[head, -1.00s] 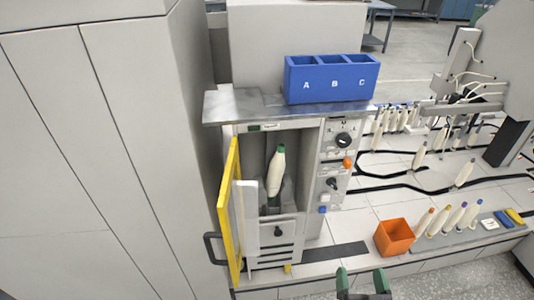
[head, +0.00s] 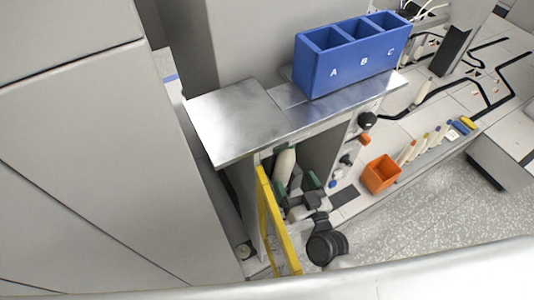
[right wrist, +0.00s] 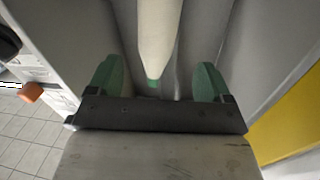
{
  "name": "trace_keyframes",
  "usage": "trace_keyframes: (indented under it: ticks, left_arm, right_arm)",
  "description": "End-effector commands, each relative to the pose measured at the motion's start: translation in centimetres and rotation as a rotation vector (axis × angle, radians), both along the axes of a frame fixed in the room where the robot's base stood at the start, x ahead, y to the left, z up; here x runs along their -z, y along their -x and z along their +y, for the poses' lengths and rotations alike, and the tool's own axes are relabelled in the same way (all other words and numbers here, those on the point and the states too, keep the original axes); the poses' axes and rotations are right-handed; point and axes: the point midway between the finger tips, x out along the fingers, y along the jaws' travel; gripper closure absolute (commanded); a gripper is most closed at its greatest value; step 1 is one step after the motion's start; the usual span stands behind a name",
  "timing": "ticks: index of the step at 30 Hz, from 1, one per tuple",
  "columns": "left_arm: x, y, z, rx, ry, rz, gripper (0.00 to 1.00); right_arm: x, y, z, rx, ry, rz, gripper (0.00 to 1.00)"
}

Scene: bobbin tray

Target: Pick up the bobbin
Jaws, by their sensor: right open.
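The bobbin (head: 285,164), a cream tapered body, stands inside the open cabinet (head: 232,134) and is partly hidden by the cabinet top and my gripper. In the right wrist view the bobbin (right wrist: 159,38) comes down from the top edge to a narrow end with a green tip. My right gripper (head: 297,182) is at the cabinet opening, with its green fingers apart. In the right wrist view my right gripper (right wrist: 157,80) is open, with one finger on each side of the bobbin's narrow end and clear gaps. My left gripper is out of view.
The yellow-edged door (head: 274,222) stands open left of my right arm. A blue bin marked A, B, C (head: 318,73) sits on the metal top. Knobs (head: 368,120) line the panel at right. An orange box (head: 381,174) and several bobbins (head: 425,139) stand further right.

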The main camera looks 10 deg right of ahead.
Motion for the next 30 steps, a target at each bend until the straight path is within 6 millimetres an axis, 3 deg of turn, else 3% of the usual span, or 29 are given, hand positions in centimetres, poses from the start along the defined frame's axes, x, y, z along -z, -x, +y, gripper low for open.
trace_keyframes:
  ticks: [16,26,30]
  left_arm:
    - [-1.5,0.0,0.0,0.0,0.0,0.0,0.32]
    - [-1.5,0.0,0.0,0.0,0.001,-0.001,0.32]
    - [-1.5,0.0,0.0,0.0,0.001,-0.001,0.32]
  right_arm:
    - [0.0,-6.5,1.3,-0.001,-0.001,-0.003,0.2]
    - [0.2,-7.3,1.5,0.0,-0.001,-0.001,0.2]
    - [0.2,-7.3,1.5,0.0,-0.001,-0.001,0.38]
